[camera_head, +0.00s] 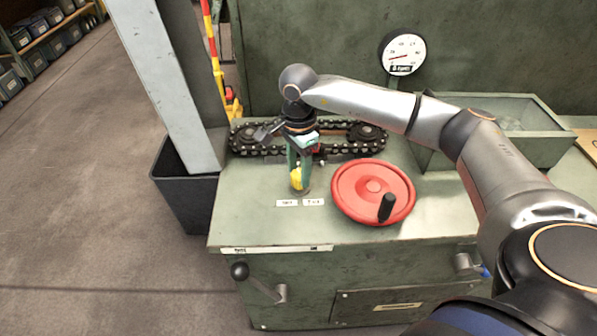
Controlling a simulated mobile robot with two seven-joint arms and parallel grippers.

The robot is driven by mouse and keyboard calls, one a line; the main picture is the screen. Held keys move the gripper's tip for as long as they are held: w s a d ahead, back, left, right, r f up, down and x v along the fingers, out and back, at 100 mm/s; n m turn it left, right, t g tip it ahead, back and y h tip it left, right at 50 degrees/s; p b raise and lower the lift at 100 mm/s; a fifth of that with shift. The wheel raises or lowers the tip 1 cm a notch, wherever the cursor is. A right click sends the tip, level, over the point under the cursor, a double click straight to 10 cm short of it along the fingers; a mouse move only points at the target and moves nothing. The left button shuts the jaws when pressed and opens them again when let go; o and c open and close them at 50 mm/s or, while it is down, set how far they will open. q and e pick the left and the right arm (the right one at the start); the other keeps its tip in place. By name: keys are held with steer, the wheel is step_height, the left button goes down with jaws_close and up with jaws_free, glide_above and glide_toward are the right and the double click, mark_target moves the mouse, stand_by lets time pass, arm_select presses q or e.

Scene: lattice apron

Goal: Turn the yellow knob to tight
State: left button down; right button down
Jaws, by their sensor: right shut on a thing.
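The yellow knob (296,179) stands on the green machine top (240,215), left of the red handwheel. My right gripper (299,176) points down over the knob and is shut on it, with its fingers on both sides. The fingers hide part of the knob. Two small white labels lie just in front of the knob, a left one (287,203) and a right one (313,202); their print is too small to read surely. My left gripper is not in view.
A red handwheel (350,196) with a black handle is close on the right. A chain on sprockets (366,143) runs behind the gripper. A dial gauge (402,54) and a green tray (540,145) are farther back. A lever (262,283) is on the front face.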

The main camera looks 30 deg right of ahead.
steer(key=n+b, duration=0.1)
steer(key=n, duration=0.1)
steer(key=shift+n, duration=0.4)
steer(key=n, duration=0.2)
steer(key=shift+n+b, duration=0.35)
steer(key=shift+n, duration=0.05)
steer(key=n+b, duration=0.1)
steer(key=n, duration=0.2)
steer(key=shift+n, duration=1.1)
steer(key=n+b, duration=0.1)
steer(key=n, duration=0.1)
steer(key=shift+s+n, duration=0.1)
steer(key=shift+n, duration=0.2)
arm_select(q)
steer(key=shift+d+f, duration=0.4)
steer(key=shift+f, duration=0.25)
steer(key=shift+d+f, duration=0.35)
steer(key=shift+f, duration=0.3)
arm_select(e)
steer(key=shift+r+n, duration=0.1)
steer(key=shift+n, duration=0.4)
steer(key=c, duration=0.7)
jaws_free()
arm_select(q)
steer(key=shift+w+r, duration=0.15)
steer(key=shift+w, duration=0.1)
arm_select(e)
steer(key=o, duration=0.4)
